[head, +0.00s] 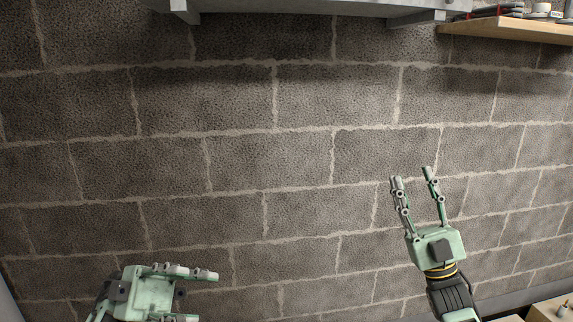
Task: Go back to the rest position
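My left gripper (205,296) is at the bottom left of the head view, pointing right. Its two fingers are spread apart with nothing between them, and the lower finger is partly cut off by the frame edge. My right gripper (411,176) is at the lower right, pointing up. Its fingers are apart and empty. Both grippers are in front of the block wall (240,160), and neither holds anything.
A grey shelf (310,8) runs along the top of the wall. A wooden shelf (515,30) with dark items and small white parts is at the top right. Boxes (550,309) show at the bottom right corner. The space between the grippers is clear.

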